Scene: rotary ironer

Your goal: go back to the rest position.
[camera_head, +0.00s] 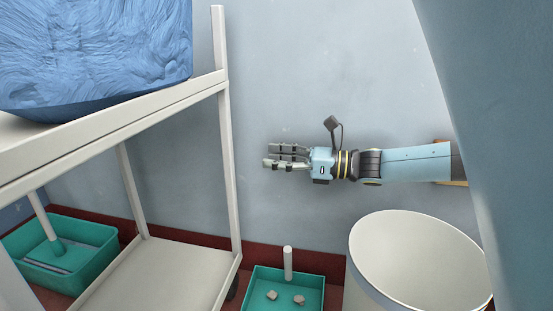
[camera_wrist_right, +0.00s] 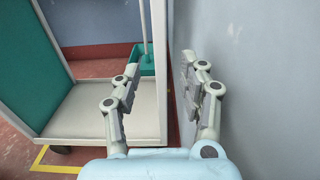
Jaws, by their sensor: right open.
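My right gripper (camera_head: 272,156) is in the head view, on a light blue arm that comes in from the right. It points left, beside the grey-blue wall and above the floor. In the right wrist view its two fingers (camera_wrist_right: 160,72) are spread apart with nothing between them. The wall runs close along the right finger in that view; whether they touch I cannot tell. My left gripper is out of view.
A white trolley (camera_head: 230,150) with a blue bundle (camera_head: 100,50) stands left; it also shows in the wrist view (camera_wrist_right: 85,110). Below are a teal tray (camera_head: 287,278), a teal bin (camera_head: 85,232) and a white round bin (camera_head: 375,280). Wall (camera_head: 320,60) lies behind.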

